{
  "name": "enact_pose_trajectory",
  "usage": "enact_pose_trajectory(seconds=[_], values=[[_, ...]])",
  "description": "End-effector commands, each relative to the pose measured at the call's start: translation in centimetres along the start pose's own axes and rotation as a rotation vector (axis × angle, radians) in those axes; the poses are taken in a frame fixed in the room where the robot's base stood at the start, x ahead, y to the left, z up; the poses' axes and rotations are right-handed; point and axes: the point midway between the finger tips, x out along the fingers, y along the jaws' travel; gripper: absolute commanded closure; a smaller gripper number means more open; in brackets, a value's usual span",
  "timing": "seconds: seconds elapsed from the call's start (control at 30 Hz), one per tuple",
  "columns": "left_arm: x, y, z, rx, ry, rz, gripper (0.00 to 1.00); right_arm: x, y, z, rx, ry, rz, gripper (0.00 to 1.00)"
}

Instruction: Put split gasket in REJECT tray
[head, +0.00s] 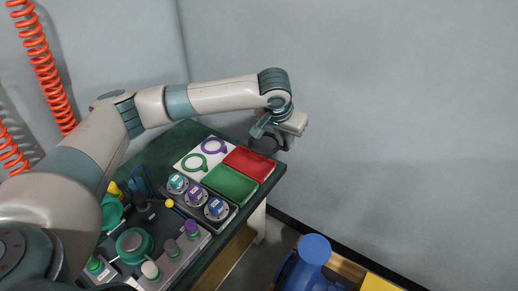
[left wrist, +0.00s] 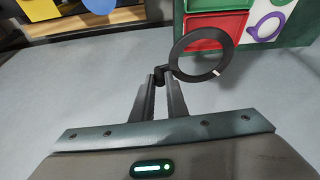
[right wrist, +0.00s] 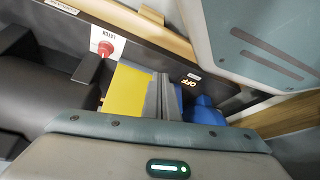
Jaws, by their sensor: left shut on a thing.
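A dark ring gasket (left wrist: 180,58) with a small tab shows in the left wrist view. A short white mark crosses its lower right rim. My left gripper (left wrist: 160,82) is shut on the tab, with the ring beyond the fingertips. In the head view my left gripper (head: 272,132) holds the gasket (head: 263,151) near the far right corner of the red tray (head: 247,164); the red tray also shows behind the ring in the left wrist view (left wrist: 192,38). No tray label is readable. My right gripper (right wrist: 163,95) looks shut and empty.
A green tray (head: 230,184) adjoins the red one. A white panel (head: 184,160) holds a green and a purple gasket. Several dials and knobs fill the near bench (head: 272,178). A blue object (head: 314,250) and a yellow surface (head: 380,283) lie off the bench's right.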

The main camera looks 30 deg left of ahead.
Motion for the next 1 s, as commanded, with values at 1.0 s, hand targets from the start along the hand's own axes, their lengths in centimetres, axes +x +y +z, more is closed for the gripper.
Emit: enact_pose_trajectory(seconds=[1.0], values=[[17.0, -13.2, -0.1, 0.062, 0.001, 0.028, 1.0, 0.2, -0.3, -1.1, -0.003, 0.035, -0.004, 1.0]])
